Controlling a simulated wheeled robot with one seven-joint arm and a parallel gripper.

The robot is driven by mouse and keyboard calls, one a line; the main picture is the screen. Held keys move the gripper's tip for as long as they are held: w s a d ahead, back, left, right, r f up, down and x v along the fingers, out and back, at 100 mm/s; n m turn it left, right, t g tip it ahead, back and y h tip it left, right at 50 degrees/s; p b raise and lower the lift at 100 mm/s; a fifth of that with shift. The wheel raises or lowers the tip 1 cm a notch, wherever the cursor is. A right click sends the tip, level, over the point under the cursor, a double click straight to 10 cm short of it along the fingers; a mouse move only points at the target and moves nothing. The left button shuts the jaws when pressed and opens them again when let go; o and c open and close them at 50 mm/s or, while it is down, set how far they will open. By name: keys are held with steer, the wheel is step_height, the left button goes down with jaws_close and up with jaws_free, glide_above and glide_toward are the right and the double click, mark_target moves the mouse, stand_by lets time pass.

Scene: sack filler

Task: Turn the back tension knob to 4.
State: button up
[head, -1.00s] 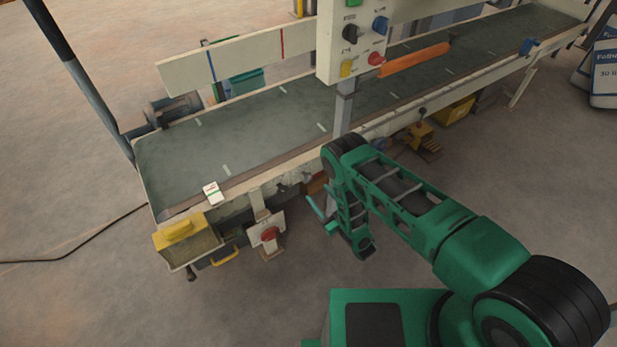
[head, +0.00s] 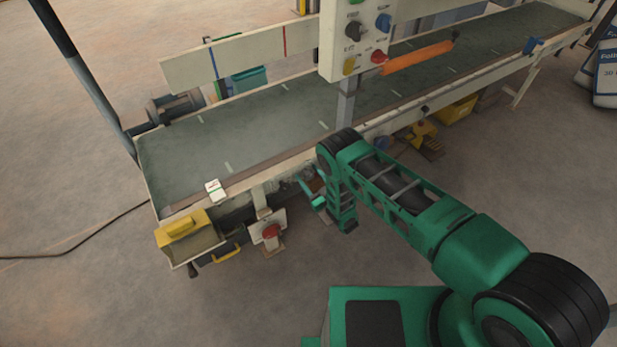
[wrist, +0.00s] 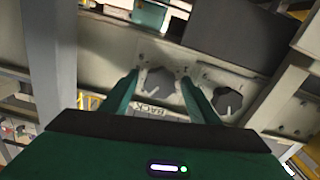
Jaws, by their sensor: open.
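The back tension knob (wrist: 157,82) is a dark, lobed knob on a pale plate in the wrist view. A label reading BACK (wrist: 149,110) sits just below it. A second dark knob (wrist: 228,99) on a similar plate is to its right. My gripper (wrist: 160,76) is open, with one green finger on each side of the back knob in the picture. I cannot tell whether the fingers touch it or stop short. The knob's setting is too small to read. In the head view my gripper (head: 311,190) is by the conveyor's near side; the knobs are hidden there.
The conveyor belt (head: 260,130) runs above and beyond my gripper. A control panel (head: 358,40) on a post stands over it. A red button (head: 271,231) on a bracket and a yellow box (head: 188,237) are to the left. Open floor lies in front.

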steer(key=c, duration=1)
steer(key=shift+c, duration=0.2)
steer(key=shift+n, duration=0.4)
steer(key=n, duration=0.5)
steer(key=shift+a+n, duration=0.15)
steer(key=shift+n, duration=0.15)
steer(key=n, duration=0.5)
steer(key=shift+s+f, duration=0.15)
steer(key=shift+f, duration=0.05)
steer(key=shift+a+n, duration=0.1)
steer(key=shift+n, duration=0.2)
